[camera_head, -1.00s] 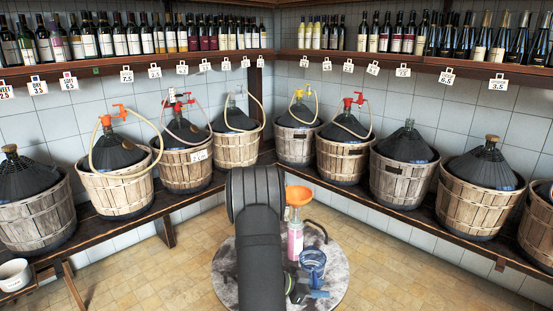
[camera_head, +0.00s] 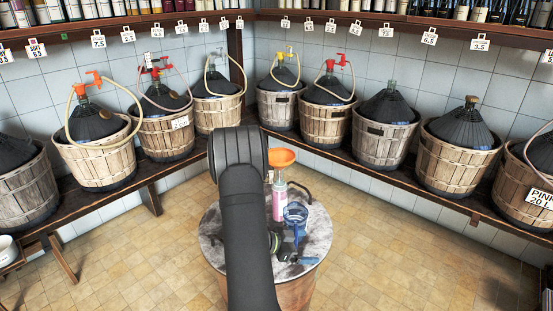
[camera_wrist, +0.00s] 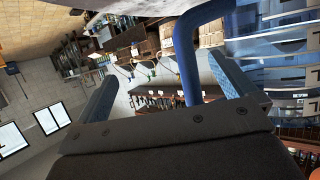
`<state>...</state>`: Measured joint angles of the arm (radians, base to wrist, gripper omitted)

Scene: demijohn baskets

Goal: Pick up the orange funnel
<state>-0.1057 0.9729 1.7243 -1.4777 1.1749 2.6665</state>
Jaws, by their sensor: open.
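The orange funnel (camera_head: 282,157) sits mouth up on top of a pink bottle (camera_head: 279,203) on a round table (camera_head: 318,232) in the head view. My arm stands just left of it and is close to its rim in the picture. A blue measuring jug (camera_head: 295,213) stands just in front of the bottle. My gripper (camera_wrist: 163,70) is open with two blue fingers and nothing held between them. In the wrist view the blue jug handle (camera_wrist: 187,60) and the clear graduated jug wall are close by on the right.
Several demijohns in wooden baskets, such as one (camera_head: 327,122) behind the table, stand on benches along both walls. Bottles line a shelf (camera_head: 330,17) above. A dark curved object lies behind the bottle. Tiled floor (camera_head: 400,255) to the right is clear.

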